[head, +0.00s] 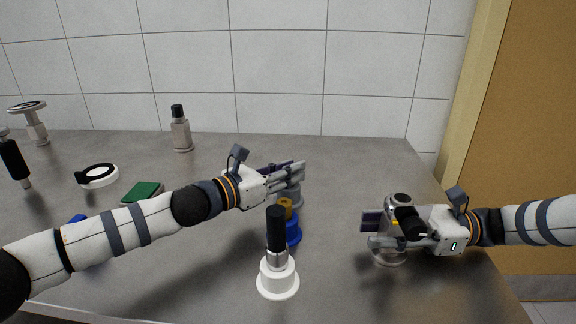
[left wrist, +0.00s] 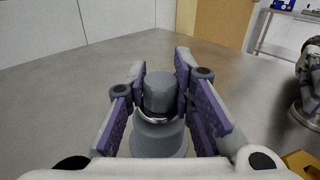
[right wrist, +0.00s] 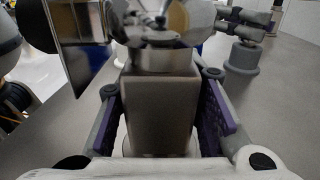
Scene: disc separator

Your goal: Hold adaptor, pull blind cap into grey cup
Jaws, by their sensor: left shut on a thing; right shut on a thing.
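A grey stepped round piece, apparently the grey cup (head: 296,197), stands on the table. In the left wrist view its narrow grey upper part (left wrist: 160,92) sits between my left fingers, with a silvery ring below and a wider grey base (left wrist: 158,142). I cannot tell if that upper part is a separate blind cap. My left gripper (head: 301,170) is shut on it. My right gripper (head: 368,232) is shut on a metal piece, apparently the adaptor (head: 399,198), with a square-sided body (right wrist: 160,105) and a round foot (head: 389,258). A black knob sticks out of it.
A blue cup (head: 293,232) with a brass-coloured top and a white cup (head: 278,281) holding a black-handled piece stand close in front of my left gripper. A green block (head: 143,191), a black-and-white ring (head: 98,178) and a black-capped piece (head: 181,132) are farther left.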

